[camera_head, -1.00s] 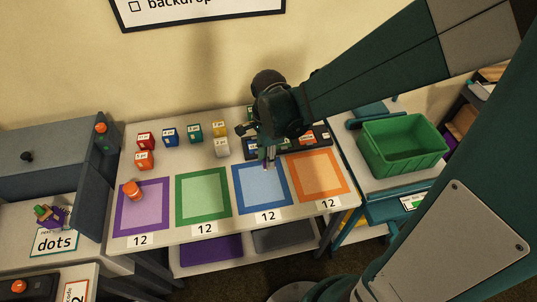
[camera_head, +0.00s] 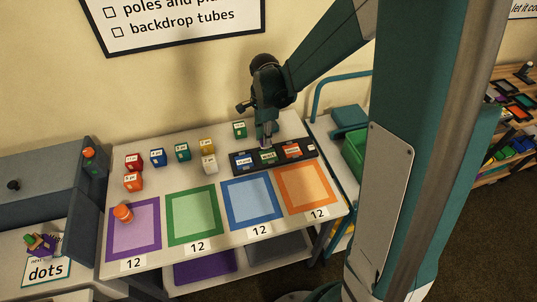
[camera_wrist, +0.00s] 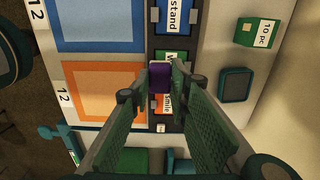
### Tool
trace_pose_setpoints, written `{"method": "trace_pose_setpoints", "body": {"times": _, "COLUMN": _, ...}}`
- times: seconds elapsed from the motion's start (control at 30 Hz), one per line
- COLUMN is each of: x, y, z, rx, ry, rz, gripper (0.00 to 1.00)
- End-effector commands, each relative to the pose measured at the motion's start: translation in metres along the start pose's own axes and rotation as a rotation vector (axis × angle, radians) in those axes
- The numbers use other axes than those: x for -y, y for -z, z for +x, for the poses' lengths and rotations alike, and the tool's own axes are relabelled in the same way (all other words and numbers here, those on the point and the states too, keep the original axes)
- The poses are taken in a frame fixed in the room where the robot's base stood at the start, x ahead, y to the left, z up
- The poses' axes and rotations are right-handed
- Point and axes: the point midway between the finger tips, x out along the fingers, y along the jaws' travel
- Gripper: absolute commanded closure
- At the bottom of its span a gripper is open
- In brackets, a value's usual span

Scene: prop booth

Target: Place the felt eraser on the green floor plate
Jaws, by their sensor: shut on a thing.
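My gripper (camera_head: 266,140) is shut on a small purple block with a pale end, which looks like the felt eraser (camera_wrist: 160,78). In the wrist view the block sits between the fingertips (camera_wrist: 161,70), over the labelled black tray (camera_wrist: 168,121). In the head view the gripper is over the back of that tray; I cannot tell whether the block touches it. The green floor plate (camera_head: 169,215), a green-bordered square with a pale green middle, lies flat and empty on the table, left of and nearer than my gripper.
Purple (camera_head: 110,240), blue (camera_head: 226,204) and orange (camera_head: 281,189) plates flank it. An orange-topped cylinder (camera_head: 123,213) stands on the purple plate. Several small labelled cubes (camera_head: 158,157) stand behind. A green bin (camera_head: 353,152) is at right, partly hidden by my arm.

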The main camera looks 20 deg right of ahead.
Motion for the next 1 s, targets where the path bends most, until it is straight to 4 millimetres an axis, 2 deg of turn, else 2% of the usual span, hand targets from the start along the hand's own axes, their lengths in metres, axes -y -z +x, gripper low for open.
{"method": "trace_pose_setpoints", "body": {"times": 0.1, "x": 0.015, "y": 0.011, "z": -0.001, "rx": 0.0, "ry": 0.0, "rz": 0.006, "gripper": 0.89}}
{"method": "trace_pose_setpoints", "body": {"times": 0.3, "x": 0.025, "y": 0.02, "z": -0.001, "rx": 0.0, "ry": 0.0, "rz": 0.008, "gripper": 0.89}}
{"method": "trace_pose_setpoints", "body": {"times": 0.77, "x": 0.026, "y": 0.02, "z": 0.002, "rx": 0.0, "ry": 0.0, "rz": 0.008, "gripper": 0.89}}
{"method": "trace_pose_setpoints", "body": {"times": 1.0, "x": 0.026, "y": 0.02, "z": 0.025, "rx": 0.0, "ry": 0.0, "rz": 0.008, "gripper": 0.89}}
